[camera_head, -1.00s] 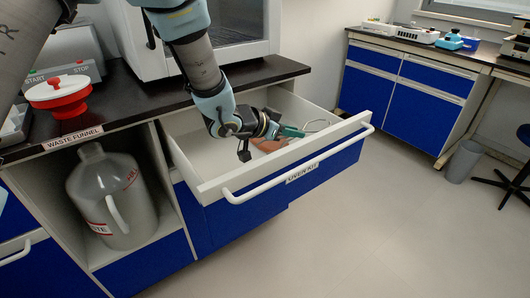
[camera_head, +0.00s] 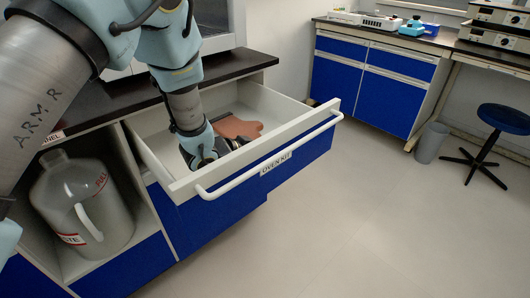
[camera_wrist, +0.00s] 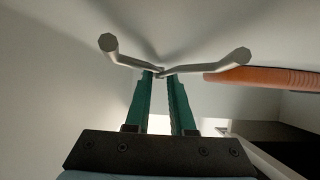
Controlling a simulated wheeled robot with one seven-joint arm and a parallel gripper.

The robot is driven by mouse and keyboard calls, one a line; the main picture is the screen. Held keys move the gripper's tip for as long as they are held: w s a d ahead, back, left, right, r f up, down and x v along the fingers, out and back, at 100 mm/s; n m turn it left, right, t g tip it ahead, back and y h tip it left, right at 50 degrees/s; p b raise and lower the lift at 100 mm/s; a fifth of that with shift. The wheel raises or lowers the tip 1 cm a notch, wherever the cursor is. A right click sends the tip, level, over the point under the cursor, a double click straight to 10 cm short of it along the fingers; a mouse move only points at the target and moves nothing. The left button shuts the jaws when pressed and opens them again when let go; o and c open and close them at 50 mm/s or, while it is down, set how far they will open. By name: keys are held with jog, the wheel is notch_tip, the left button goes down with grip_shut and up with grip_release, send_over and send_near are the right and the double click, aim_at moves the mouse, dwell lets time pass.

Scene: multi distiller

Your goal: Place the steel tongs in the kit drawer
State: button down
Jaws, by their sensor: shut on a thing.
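The grey steel tongs (camera_wrist: 228,62) are held crosswise between the green fingertips of my gripper (camera_wrist: 160,85) in the wrist view. Their two arms spread left and right beyond the tips. The kit drawer (camera_head: 240,172), labelled OVEN KIT, is pulled open with white walls and a blue front. My gripper reaches down inside the drawer, behind its front wall, pointing toward the right. In the head view the fingertips and the tongs cannot be made out. Whether the tongs touch the drawer floor cannot be told.
A reddish-brown mitt-like thing (camera_head: 237,126) lies in the drawer just beyond my gripper. Its orange-brown edge (camera_wrist: 265,76) lies close to the tongs' right arm. A large grey jug (camera_head: 82,205) stands in the open bay left of the drawer. The floor in front is clear.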

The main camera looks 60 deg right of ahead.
jog(key=shift+f, duration=0.1)
jog(key=c, duration=0.8)
grip_release()
jog(key=shift+o, duration=0.2)
jog(key=shift+w+a+r, duration=0.1)
jog(key=shift+a+r, duration=0.1)
jog(key=shift+r, duration=0.05)
jog(key=v, duration=0.7)
